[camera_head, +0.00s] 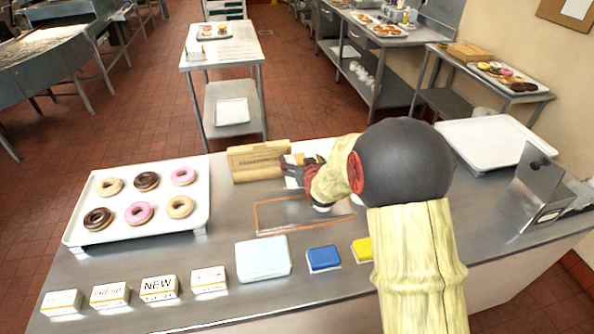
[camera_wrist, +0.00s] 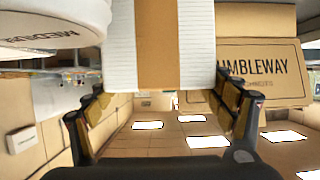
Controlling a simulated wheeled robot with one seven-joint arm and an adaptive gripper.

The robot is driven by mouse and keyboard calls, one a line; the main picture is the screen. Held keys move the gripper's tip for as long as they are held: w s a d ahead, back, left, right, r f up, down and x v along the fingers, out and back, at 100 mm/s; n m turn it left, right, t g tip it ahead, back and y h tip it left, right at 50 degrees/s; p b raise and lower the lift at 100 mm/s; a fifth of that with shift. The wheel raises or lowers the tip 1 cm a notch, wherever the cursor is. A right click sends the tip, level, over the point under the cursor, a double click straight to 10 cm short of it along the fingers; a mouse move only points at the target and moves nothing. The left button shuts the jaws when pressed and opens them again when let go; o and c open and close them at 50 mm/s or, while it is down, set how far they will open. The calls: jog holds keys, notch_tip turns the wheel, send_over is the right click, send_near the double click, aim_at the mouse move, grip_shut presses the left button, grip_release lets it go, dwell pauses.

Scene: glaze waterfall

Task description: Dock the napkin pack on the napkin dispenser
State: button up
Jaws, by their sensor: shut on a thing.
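My gripper (camera_head: 303,173) is over the steel counter, beside the right end of a brown cardboard box. It is shut on the napkin pack (camera_head: 291,172), of which only a small pale part shows in the head view. In the wrist view the pack (camera_wrist: 202,45) is white with layered edges and a wide tan band, and stands between the two fingers of my gripper (camera_wrist: 160,92). The metal napkin dispenser (camera_head: 536,187) stands at the right end of the counter, well apart from the pack. My arm hides part of the counter between them.
The cardboard box (camera_head: 245,164) is close beside my gripper; its lettering (camera_wrist: 262,68) shows in the wrist view. A donut tray (camera_head: 118,186) is at left, an empty white tray (camera_head: 490,142) at back right. An orange outlined rectangle (camera_head: 258,218), sponges and small signs lie in front.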

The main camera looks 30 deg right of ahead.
jog(key=shift+w+a, duration=0.15)
jog(key=shift+a, duration=0.3)
jog(key=shift+a+f, duration=0.25)
jog(key=shift+a, duration=0.05)
jog(key=shift+f+b, duration=0.5)
jog(key=shift+f, duration=0.95)
jog(key=shift+d+f, duration=0.1)
jog(key=shift+f, duration=0.1)
jog(key=o, duration=1.2)
jog(key=shift+r, duration=0.15)
